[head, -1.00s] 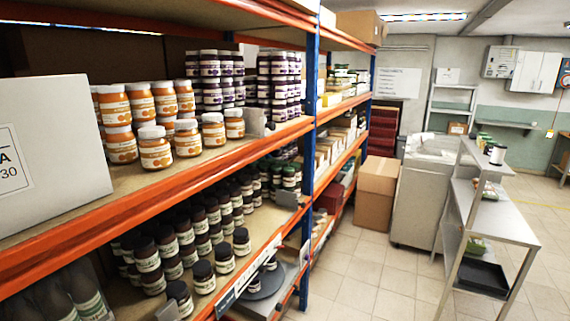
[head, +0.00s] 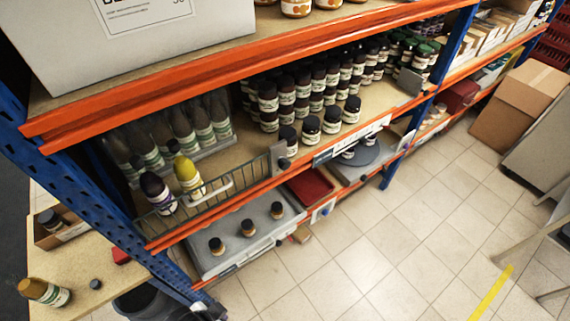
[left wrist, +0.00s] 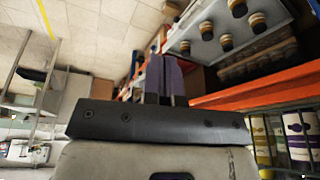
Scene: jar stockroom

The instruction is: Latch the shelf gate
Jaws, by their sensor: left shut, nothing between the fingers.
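The shelf gate (head: 222,193) is a low wire-mesh panel with a pale handle bar (head: 215,192). It stands along the front of the middle shelf at the left, just above the orange beam. A grey plate with a dark knob (head: 284,163) stands at its right end; I cannot tell whether the two are engaged. Part of the wire gate shows at the lower right of the left wrist view (left wrist: 290,110). My left gripper (left wrist: 165,62) is shut and empty, apart from the gate, out beyond the orange beam. My right gripper is not in view.
A yellow-topped bottle (head: 189,176) and a dark-topped bottle (head: 158,192) stand behind the gate. Several dark jars (head: 311,129) stand to its right. A grey case (head: 236,243) with small jars is below. The tiled floor (head: 345,240) in front is clear.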

